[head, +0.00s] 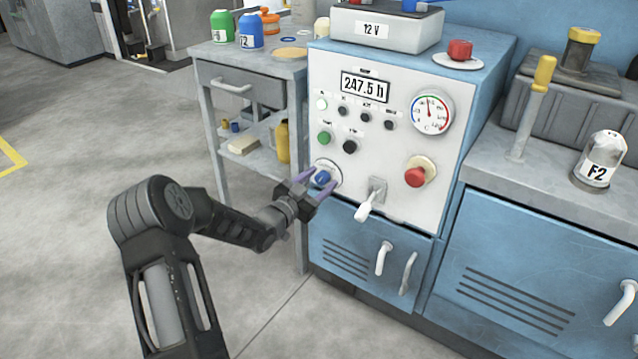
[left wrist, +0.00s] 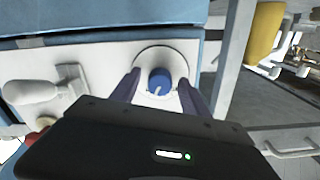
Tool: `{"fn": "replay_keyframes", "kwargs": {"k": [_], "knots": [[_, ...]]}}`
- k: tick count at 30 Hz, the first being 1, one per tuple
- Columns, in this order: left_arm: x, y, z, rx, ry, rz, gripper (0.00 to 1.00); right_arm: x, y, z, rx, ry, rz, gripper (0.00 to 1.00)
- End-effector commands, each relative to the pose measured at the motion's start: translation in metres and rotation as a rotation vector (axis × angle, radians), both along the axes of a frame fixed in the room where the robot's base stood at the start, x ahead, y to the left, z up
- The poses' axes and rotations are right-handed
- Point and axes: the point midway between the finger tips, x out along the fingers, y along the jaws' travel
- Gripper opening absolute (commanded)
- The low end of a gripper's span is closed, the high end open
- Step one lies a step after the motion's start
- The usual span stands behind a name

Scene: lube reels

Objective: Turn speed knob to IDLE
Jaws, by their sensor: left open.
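The blue speed knob (head: 323,178) sits on a round pale dial plate at the lower left of the white control panel (head: 391,188). My left gripper (head: 318,184) is open, with its two purple fingers on either side of the knob. In the left wrist view the knob (left wrist: 160,81) lies between the fingertips, with a light pointer line on its face. I cannot tell whether the fingers touch it. The dial's markings are too small to read. My right gripper does not show.
A white-handled lever (head: 369,201) is just right of the knob, and a red button (head: 416,176) is farther right. A gauge (head: 431,112) and a display (head: 365,87) are above. A grey side table (head: 282,72) with bottles stands at left. Open floor lies in front.

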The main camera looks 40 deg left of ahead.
Motion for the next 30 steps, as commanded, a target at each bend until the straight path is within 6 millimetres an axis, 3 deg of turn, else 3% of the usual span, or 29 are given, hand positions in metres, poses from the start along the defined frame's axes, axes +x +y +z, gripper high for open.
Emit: {"fn": "replay_keyframes", "kwargs": {"k": [4,24,30], "knots": [[-0.0003,0.0,0.0,0.0,0.0,0.0,0.53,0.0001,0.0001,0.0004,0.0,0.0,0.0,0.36],[-0.0007,0.0,-0.0004,0.0,0.001,0.0,0.0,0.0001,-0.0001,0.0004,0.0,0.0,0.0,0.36],[-0.0007,-0.0001,-0.0004,-0.001,0.001,0.0,0.0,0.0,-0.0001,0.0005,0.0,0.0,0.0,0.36]]}}
